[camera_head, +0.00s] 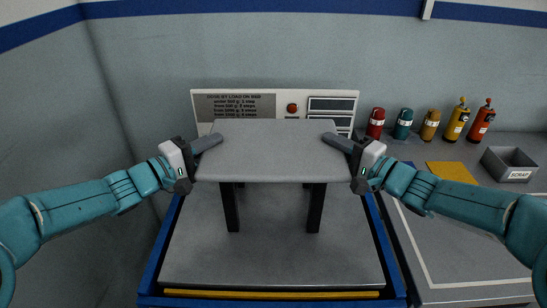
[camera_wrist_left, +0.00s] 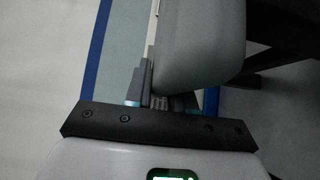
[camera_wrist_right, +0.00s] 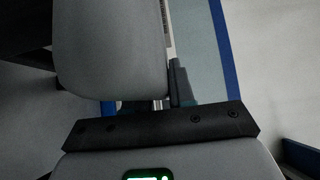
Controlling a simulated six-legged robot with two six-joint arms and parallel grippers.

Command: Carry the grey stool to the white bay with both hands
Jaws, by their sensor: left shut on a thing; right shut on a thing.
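The grey stool (camera_head: 272,150) has a flat seat and dark legs and is upright over the grey plate of the test stand (camera_head: 190,250). I cannot tell whether its feet touch the plate. My left gripper (camera_head: 207,144) is shut on the seat's left edge, and my right gripper (camera_head: 338,143) is shut on its right edge. The seat also fills part of the left wrist view (camera_wrist_left: 200,45) and the right wrist view (camera_wrist_right: 110,50), where it hides part of each gripper's fingers. A white outline, seemingly the white bay (camera_head: 412,247), is marked on the bench at right.
The stand has a blue frame, a yellow front strip (camera_head: 270,294) and a back panel (camera_head: 235,107) with a red button. Several coloured bottles (camera_head: 403,124), a yellow sheet (camera_head: 451,172) and a scrap bin (camera_head: 510,165) are on the right bench (camera_head: 480,225). The outlined area is clear where visible.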

